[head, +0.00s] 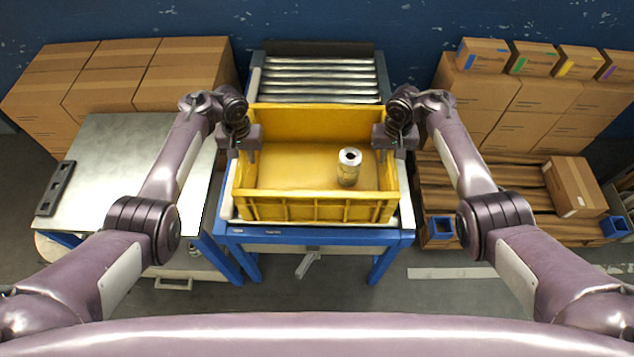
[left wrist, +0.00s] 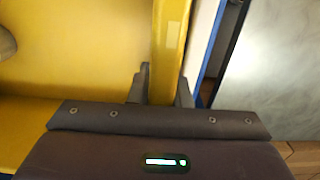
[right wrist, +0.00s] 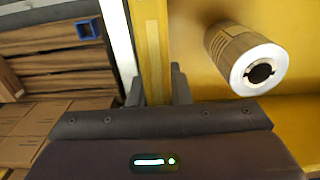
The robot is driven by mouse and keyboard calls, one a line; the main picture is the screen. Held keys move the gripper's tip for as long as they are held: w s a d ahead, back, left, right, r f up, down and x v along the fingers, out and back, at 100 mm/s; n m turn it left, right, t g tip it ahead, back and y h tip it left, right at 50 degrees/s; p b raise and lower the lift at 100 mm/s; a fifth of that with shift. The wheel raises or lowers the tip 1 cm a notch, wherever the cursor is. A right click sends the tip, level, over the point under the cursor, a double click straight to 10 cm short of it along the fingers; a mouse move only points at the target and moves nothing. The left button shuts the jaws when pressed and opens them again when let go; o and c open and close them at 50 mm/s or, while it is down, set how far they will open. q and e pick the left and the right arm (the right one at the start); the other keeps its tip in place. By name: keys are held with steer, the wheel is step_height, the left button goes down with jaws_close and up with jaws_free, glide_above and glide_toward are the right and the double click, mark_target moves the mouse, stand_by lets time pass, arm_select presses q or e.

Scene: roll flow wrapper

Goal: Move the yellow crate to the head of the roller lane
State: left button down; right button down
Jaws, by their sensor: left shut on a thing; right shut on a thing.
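The yellow crate (head: 315,209) sits on the near part of the roller lane (head: 318,77), whose bare rollers show behind it. A silver cylinder (head: 348,167) stands upright inside the crate, right of its middle; it also shows in the right wrist view (right wrist: 245,60). My left gripper (head: 248,152) is shut on the crate's left wall, with a finger on each side of the rim (left wrist: 170,50). My right gripper (head: 385,152) is shut on the crate's right wall, its fingers astride the rim (right wrist: 151,50). The crate looks level.
A metal-topped table (head: 115,175) with a dark bar (head: 55,188) stands at the left. Cardboard boxes (head: 130,75) are stacked behind it. At the right are more boxes (head: 515,100) and a wooden pallet (head: 510,195). A dark end piece (head: 320,47) closes the lane's far end.

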arm_select(q)
steer(key=shift+f, duration=0.35)
arm_select(e)
steer(key=shift+w+f, duration=0.1)
steer(key=shift+f, duration=0.25)
arm_select(q)
steer(key=c, duration=1.3)
jaws_free()
steer(key=shift+s+r, duration=0.1)
steer(key=shift+r, duration=0.05)
steer(key=shift+c, duration=0.2)
arm_select(e)
steer(key=c, duration=1.3)
jaws_free()
steer(key=shift+r, duration=0.15)
steer(key=shift+c, duration=0.2)
arm_select(q)
steer(key=shift+o, duration=0.4)
steer(key=o, duration=0.7)
step_height(320, 180, up, 12)
